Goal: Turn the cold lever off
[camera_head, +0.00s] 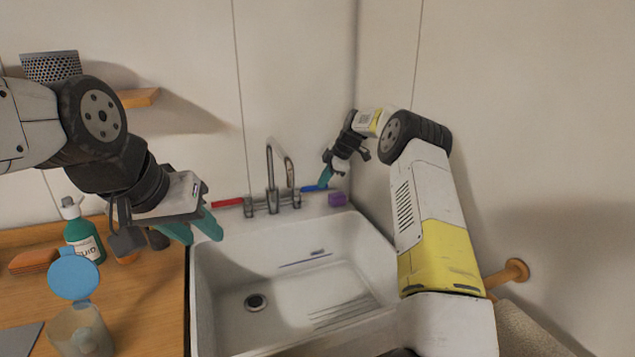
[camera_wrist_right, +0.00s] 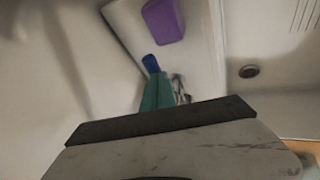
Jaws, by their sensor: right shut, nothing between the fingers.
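The blue cold lever (camera_head: 313,188) sticks out to the right from the tap (camera_head: 272,180) at the back of the sink. My right gripper (camera_head: 325,180) is at the lever's outer end, its teal fingers shut and empty. In the right wrist view the blue lever end (camera_wrist_right: 151,63) shows just beyond the teal fingertips (camera_wrist_right: 153,80); I cannot tell whether they touch. The red lever (camera_head: 227,202) points left from the tap. My left gripper (camera_head: 204,240) hangs over the sink's left edge, its fingers apart and empty.
A purple sponge (camera_head: 337,199) lies on the sink ledge, close to my right gripper; it also shows in the right wrist view (camera_wrist_right: 163,20). The white sink basin (camera_head: 330,270) is empty. A green bottle (camera_head: 84,240) and an orange brush (camera_head: 35,260) are on the wooden counter.

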